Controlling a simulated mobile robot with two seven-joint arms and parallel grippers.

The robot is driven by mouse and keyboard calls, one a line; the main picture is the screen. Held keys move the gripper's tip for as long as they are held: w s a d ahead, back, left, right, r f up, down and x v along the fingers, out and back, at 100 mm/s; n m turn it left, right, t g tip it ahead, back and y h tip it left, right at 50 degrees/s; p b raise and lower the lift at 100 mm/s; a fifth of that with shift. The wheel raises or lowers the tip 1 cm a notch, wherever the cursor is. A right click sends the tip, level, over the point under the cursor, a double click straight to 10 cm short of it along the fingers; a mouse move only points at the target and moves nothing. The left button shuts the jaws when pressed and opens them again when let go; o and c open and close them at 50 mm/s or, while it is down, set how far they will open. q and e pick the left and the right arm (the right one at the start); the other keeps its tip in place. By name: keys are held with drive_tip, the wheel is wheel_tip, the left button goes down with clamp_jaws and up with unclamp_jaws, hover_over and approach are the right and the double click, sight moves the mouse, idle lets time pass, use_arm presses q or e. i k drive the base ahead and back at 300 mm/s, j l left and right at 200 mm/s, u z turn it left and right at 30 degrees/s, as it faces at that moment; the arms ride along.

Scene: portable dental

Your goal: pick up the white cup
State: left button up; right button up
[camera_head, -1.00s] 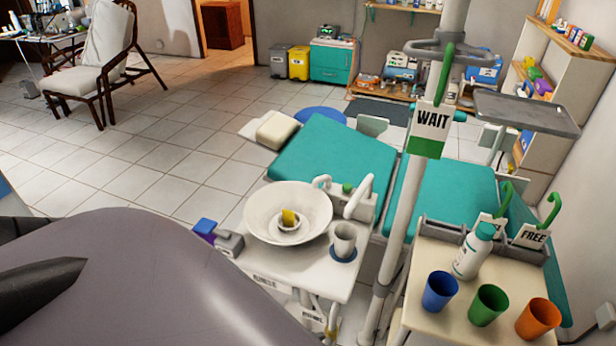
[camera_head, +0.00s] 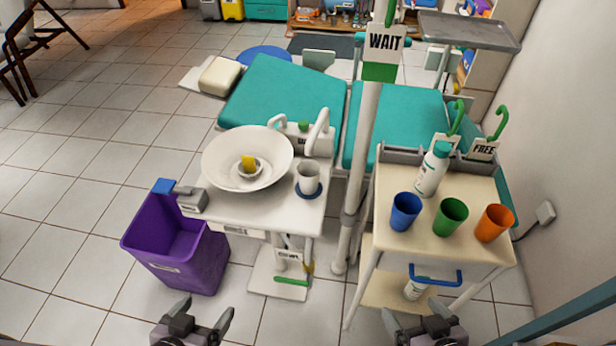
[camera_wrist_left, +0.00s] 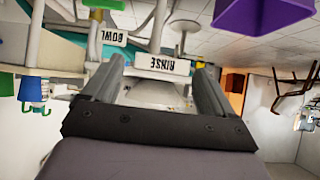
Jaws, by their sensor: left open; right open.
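The white cup (camera_head: 308,177) stands upright on a blue round coaster (camera_head: 307,190) at the right end of the white sink stand, beside the white bowl (camera_head: 222,163). My left gripper (camera_head: 206,312) is open and empty, low at the bottom of the head view, in front of the stand and well apart from the cup. In the left wrist view my left gripper (camera_wrist_left: 152,80) has its fingers spread, with a RINSE label (camera_wrist_left: 162,64) beyond them; that picture is upside down. My right gripper (camera_head: 418,318) is open and empty in front of the beige cart.
A purple bin (camera_head: 180,250) stands left of the stand. A pole with a WAIT sign (camera_head: 383,42) rises right of the cup. The beige cart (camera_head: 385,245) carries a blue cup (camera_head: 405,211), a green cup (camera_head: 450,216), an orange cup (camera_head: 494,222) and a white bottle (camera_head: 433,170).

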sight(308, 171)
drive_tip(key=l+z, duration=0.25)
drive_tip(key=z, duration=0.15)
drive_tip(key=k+l+z, duration=0.1)
drive_tip(key=l+z, duration=0.25)
drive_tip(key=j, duration=0.1)
